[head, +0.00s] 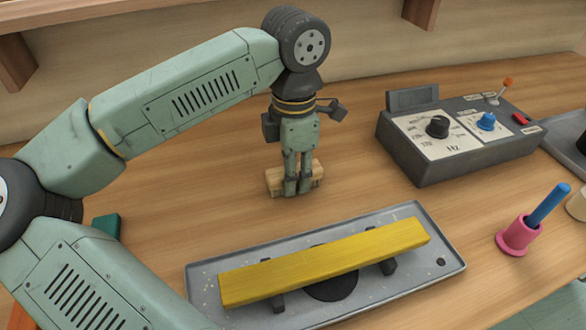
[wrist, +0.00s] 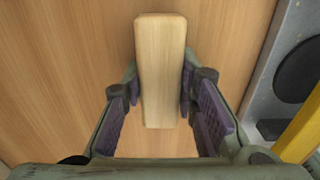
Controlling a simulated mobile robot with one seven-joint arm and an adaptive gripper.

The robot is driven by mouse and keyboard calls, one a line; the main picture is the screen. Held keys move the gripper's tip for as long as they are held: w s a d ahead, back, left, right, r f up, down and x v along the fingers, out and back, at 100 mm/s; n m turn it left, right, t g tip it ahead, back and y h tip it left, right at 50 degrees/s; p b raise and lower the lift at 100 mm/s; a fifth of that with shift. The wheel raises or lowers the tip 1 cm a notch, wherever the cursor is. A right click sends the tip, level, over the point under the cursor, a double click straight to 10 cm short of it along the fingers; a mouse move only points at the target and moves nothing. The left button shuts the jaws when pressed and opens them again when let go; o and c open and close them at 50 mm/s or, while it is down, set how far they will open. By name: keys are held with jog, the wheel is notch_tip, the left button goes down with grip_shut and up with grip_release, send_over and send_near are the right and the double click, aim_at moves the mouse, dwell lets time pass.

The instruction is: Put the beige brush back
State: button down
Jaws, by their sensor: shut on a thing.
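The beige brush (head: 318,172) shows as a pale wooden block on or just above the bench, behind the grey tray; I cannot tell if it touches the wood. No bristles show. My gripper (head: 297,187) points down over it, with its fingers on the block. In the wrist view the brush (wrist: 161,65) runs lengthwise between the purple-padded fingers of my gripper (wrist: 160,78), which is shut on it. Its underside is hidden.
A grey tray (head: 452,262) bearing a yellow bar (head: 325,262) lies in front. A grey control box (head: 455,140) stands to the right. A pink cup (head: 518,237) holds a blue stick (head: 548,204). A teal object (head: 106,224) is partly hidden at left. Bare bench surrounds the brush.

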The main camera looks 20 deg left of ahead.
jog(key=shift+f+b, duration=0.2)
jog(key=shift+b, duration=0.1)
jog(key=c, duration=1.3)
grip_release()
jog(key=shift+r, duration=0.1)
jog(key=shift+r, duration=0.1)
notch_tip(320, 180, up, 12)
jog(key=shift+w+r+b, duration=0.1)
jog(key=shift+b, duration=0.25)
